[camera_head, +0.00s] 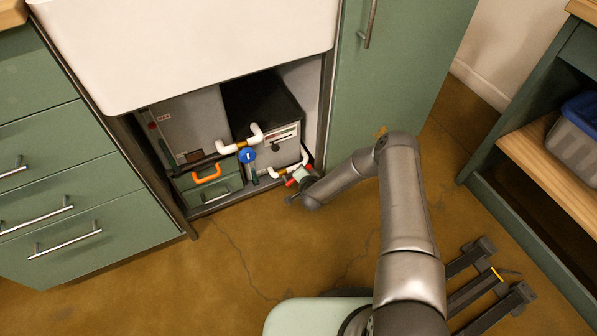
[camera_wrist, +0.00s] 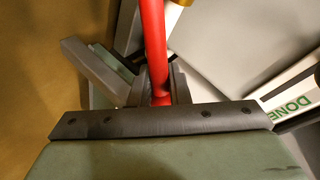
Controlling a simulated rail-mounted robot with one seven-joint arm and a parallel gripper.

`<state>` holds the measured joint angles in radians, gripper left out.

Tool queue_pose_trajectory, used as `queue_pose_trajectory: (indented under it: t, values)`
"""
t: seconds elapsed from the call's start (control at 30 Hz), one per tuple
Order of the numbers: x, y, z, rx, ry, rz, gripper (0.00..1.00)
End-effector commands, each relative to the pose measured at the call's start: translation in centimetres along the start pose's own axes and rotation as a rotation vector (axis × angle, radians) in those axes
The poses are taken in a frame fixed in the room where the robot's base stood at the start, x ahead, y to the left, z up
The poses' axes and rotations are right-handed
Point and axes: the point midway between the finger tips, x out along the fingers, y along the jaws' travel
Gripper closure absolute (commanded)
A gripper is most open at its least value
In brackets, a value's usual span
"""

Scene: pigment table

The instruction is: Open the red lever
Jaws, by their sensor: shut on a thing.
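The red lever (camera_wrist: 153,45) runs down the middle of the wrist view as a red bar. Its lower end sits between the two dark fingers of my gripper (camera_wrist: 161,88), which is shut on it. In the head view, my gripper (camera_head: 301,176) is low in the right part of the open cabinet under the sink. Small red parts show beside it there, but the lever's full shape and angle are hidden by the gripper and arm.
White pipes (camera_head: 240,145) with a blue round handle (camera_head: 247,155) are left of my gripper. An orange handle (camera_head: 206,174) and a dark-topped box (camera_head: 262,103) are also inside the cabinet. The green cabinet door (camera_head: 400,75) stands at the right. The floor (camera_head: 240,250) in front is clear.

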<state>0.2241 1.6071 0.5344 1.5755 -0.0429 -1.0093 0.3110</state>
Motion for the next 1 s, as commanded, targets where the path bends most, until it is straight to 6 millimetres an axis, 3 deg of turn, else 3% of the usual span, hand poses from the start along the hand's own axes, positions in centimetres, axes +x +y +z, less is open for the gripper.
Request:
queue_pose_trajectory:
  t: [0.03,0.3,0.33,0.37,0.4,0.77,1.0]
  values:
    - [0.3,-0.2,-1.1,0.002,0.023,-0.005,1.00]
    - [0.3,-0.2,-1.1,0.000,0.023,-0.005,1.00]
    - [0.3,-0.2,-1.1,0.000,0.023,-0.005,0.76]
    - [0.3,-0.2,-1.1,0.000,0.023,-0.004,0.67]
    - [0.3,-0.1,-1.1,0.000,0.021,-0.004,0.65]
    - [-0.6,-0.1,-0.5,-0.001,0.007,-0.001,0.65]
    - [-5.2,-0.4,-0.6,-0.003,0.005,0.000,0.65]
